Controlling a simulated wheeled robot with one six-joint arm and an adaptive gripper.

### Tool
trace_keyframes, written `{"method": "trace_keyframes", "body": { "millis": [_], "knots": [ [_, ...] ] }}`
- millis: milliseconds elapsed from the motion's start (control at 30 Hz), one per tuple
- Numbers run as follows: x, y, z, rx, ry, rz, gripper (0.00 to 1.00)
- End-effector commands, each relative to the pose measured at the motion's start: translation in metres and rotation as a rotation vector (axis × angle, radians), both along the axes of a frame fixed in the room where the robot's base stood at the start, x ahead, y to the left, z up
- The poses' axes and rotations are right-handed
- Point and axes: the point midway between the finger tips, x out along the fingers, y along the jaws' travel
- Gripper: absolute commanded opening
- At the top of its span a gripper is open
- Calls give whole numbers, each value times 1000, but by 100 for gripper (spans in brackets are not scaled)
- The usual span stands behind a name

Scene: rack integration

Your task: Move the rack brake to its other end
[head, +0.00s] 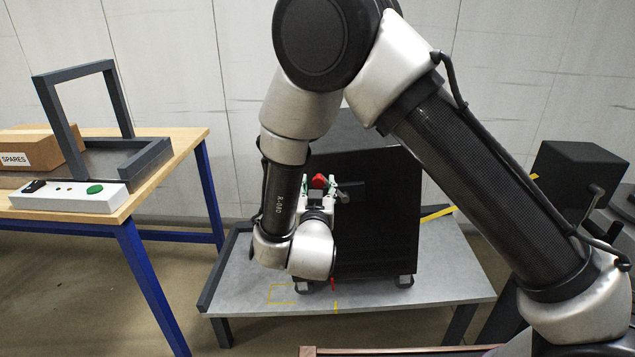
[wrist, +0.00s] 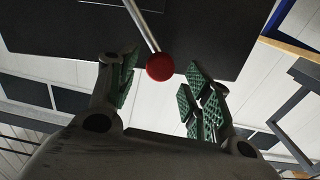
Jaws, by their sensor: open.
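The rack brake shows as a metal lever with a round red knob (wrist: 159,67) in the wrist view. The red knob (head: 319,181) also shows in the head view, in front of the black rack (head: 376,225). My gripper (head: 318,189) is open, with its fingers apart on either side of the knob in the picture. In the wrist view my gripper (wrist: 160,80) has green-padded fingers to the left and right of the knob, with visible gaps. I see no contact. The lever's base is out of clear view, and my arm hides part of the rack.
The rack stands on casters on a low grey platform (head: 445,262) with a dark raised left edge and yellow marks. A wooden workbench (head: 185,143) at left holds a dark frame, a SPARES box (head: 30,150) and a white button panel (head: 70,196). A black box (head: 575,175) stands at right.

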Motion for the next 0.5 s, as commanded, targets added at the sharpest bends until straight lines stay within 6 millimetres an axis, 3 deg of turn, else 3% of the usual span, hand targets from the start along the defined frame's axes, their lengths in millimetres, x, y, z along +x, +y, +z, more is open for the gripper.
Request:
{"method": "trace_keyframes", "body": {
  "millis": [200,500],
  "knots": [
    [28,-1,0,1,1,0,50],
    [34,-1,0,0,1,1,50]
  ]
}}
